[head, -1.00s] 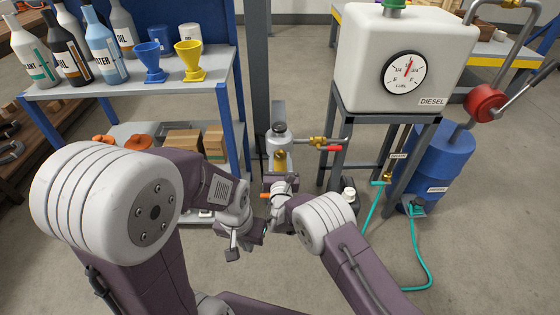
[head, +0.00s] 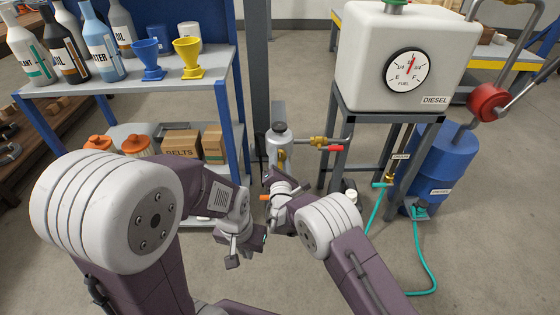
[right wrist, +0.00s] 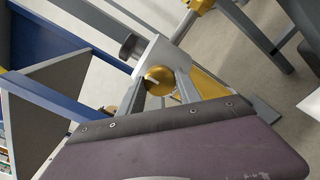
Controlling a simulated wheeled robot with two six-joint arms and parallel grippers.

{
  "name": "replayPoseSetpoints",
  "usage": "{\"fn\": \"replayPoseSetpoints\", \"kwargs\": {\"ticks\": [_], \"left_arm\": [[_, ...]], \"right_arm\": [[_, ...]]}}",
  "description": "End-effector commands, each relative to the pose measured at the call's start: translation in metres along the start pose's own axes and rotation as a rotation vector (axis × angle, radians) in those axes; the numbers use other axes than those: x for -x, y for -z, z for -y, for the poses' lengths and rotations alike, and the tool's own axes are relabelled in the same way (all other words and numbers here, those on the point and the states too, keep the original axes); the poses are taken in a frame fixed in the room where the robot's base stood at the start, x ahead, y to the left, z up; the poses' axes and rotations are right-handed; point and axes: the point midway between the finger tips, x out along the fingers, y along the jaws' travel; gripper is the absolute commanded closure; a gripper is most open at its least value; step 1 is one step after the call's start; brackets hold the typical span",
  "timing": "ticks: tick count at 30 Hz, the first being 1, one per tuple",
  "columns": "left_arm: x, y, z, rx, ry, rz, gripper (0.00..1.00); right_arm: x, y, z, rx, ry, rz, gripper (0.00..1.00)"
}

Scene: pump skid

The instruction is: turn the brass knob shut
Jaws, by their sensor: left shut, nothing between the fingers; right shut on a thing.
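The brass knob (right wrist: 158,79) shows in the right wrist view as a round brass face with a pale line across it, on a light grey housing (right wrist: 165,53) with a dark cap. My right gripper (right wrist: 160,88) is shut on the knob, a grey finger on either side. In the head view the housing (head: 280,132) stands upright against a post, and my right gripper (head: 270,177) is just below and in front of it, with the knob mostly hidden. My left gripper (head: 240,250) is shut and empty, lower and nearer to me.
A brass valve with a red handle (head: 334,149) sits on the pipe right of the housing. The white diesel tank (head: 400,50) stands on its frame at the right, beside a blue drum (head: 440,160). A blue-framed shelf (head: 140,85) with bottles and funnels is at the left.

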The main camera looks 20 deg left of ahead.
Motion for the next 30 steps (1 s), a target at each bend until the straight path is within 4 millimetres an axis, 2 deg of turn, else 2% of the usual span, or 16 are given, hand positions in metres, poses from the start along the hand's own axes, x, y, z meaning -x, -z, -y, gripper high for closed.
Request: {"fn": "replayPoseSetpoints", "kwargs": {"ticks": [17,18,20,30], "left_arm": [[-0.0016,-0.0002,0.0000,0.000,0.000,0.000,1.00],[-0.0016,-0.0002,0.0000,0.000,0.000,0.000,1.00],[-0.0016,-0.0002,0.0000,0.000,0.000,0.000,1.00],[0.0016,0.0001,0.0000,0.000,0.000,0.000,1.00]], "right_arm": [[0.0004,0.0009,0.0008,-0.029,0.002,-0.002,1.00],[0.0003,0.0009,0.0008,-0.029,0.002,-0.002,0.54],[0.0003,0.0008,0.0007,-0.029,0.002,-0.002,0.38],[0.0034,-0.0002,-0.0007,-0.027,0.002,-0.003,0.38]]}}
